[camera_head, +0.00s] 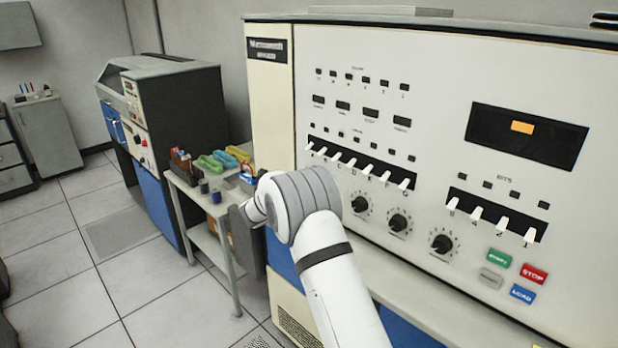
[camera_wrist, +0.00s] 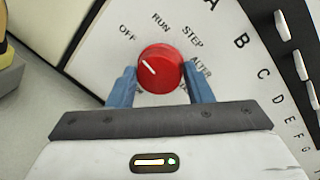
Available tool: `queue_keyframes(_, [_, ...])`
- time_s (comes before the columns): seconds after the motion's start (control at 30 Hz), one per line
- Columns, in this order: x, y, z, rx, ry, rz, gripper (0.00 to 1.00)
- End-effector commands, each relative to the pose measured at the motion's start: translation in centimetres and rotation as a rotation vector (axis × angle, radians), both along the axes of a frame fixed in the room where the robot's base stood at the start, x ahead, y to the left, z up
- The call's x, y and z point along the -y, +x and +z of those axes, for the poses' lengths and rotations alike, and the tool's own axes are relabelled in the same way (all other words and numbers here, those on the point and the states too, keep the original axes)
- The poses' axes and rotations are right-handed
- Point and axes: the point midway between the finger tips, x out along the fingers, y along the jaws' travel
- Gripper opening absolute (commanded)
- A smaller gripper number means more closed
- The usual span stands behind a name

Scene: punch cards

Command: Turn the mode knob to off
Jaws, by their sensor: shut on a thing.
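The red mode knob (camera_wrist: 160,69) sits on the white panel in the wrist view. Its white pointer line slants up and left, roughly toward the OFF label (camera_wrist: 127,32). RUN, STEP and ALTER labels (camera_wrist: 201,67) follow clockwise around it, and a further label is partly covered by a finger. My gripper (camera_wrist: 161,82) has one blue finger on each side of the knob and is shut on it. In the head view my white arm hides the red knob and the gripper's fingers.
White lever switches (camera_head: 360,167) and black knobs (camera_head: 398,222) line the panel. Coloured buttons (camera_head: 533,273) are at lower right. A small side table (camera_head: 217,215) with card trays stands left of the machine. Floor (camera_head: 120,280) is clear at left.

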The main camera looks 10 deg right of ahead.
Motion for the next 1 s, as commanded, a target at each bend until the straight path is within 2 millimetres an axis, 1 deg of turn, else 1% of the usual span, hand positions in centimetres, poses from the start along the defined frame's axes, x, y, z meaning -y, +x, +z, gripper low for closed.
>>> queue_keyframes(0.03, [-0.24,0.09,0.42,-0.018,-0.014,0.006,0.23])
queue_keyframes(0.33, [-0.30,0.11,0.16,-0.090,-0.065,0.006,0.23])
queue_keyframes(0.8, [-0.34,0.11,0.07,-0.100,-0.074,0.007,0.23])
queue_keyframes(0.83, [-0.35,0.12,0.06,-0.100,-0.074,0.007,0.48])
queue_keyframes(1.0, [-0.27,0.09,0.05,-0.100,-0.073,0.005,0.62])
